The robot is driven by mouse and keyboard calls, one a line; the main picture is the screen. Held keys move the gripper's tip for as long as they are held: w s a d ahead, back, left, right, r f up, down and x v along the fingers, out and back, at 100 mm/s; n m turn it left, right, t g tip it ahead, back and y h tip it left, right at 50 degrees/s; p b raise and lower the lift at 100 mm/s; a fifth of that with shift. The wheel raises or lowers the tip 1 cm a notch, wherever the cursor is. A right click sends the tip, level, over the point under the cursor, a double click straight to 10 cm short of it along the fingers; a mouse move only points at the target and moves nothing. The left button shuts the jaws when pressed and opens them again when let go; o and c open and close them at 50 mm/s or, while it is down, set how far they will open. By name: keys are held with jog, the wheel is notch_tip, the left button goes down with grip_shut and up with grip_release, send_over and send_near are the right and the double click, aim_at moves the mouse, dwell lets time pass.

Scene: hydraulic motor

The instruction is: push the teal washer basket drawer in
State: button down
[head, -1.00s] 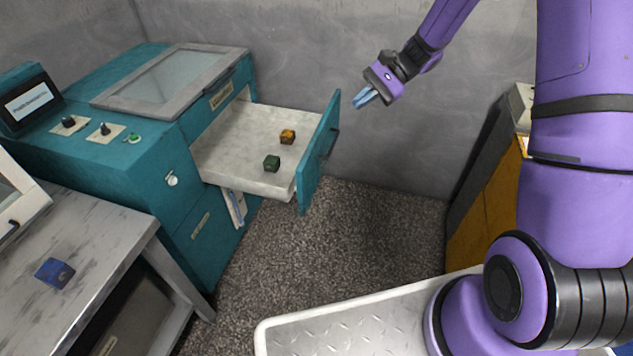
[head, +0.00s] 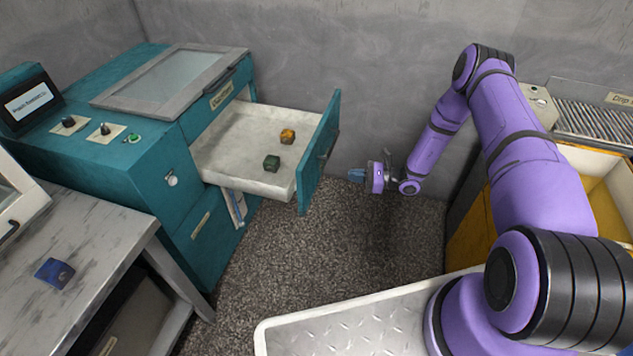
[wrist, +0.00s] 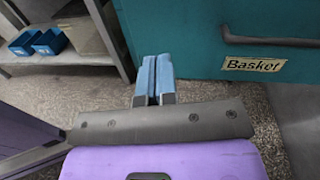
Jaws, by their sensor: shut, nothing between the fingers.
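The teal washer basket drawer (head: 318,155) is pulled out from the teal washer (head: 150,160) in the head view. Its light tray holds an orange-brown cube (head: 287,136) and a dark green cube (head: 271,163). In the wrist view the drawer front (wrist: 205,55) shows a "Basket" label (wrist: 254,64) and a dark handle (wrist: 270,40). My gripper (head: 356,174) is shut and empty, to the right of the drawer front and pointing left toward it. In the wrist view its blue fingertips (wrist: 154,78) are together, left of the label; whether they touch the front cannot be told.
A yellow-sided cabinet (head: 472,228) is on the right. Speckled floor (head: 290,255) lies open below the drawer. In the wrist view, blue bins (wrist: 38,42) sit on a shelf.

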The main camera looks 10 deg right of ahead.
notch_tip(320, 180, down, 5)
jog(key=s+m+t, duration=0.1)
jog(key=m+t, duration=0.1)
send_near(310, 180)
jog(key=shift+m+h, duration=0.3)
jog(key=x, duration=0.7)
jog(key=shift+a+r, duration=0.35)
jog(key=shift+r, duration=0.05)
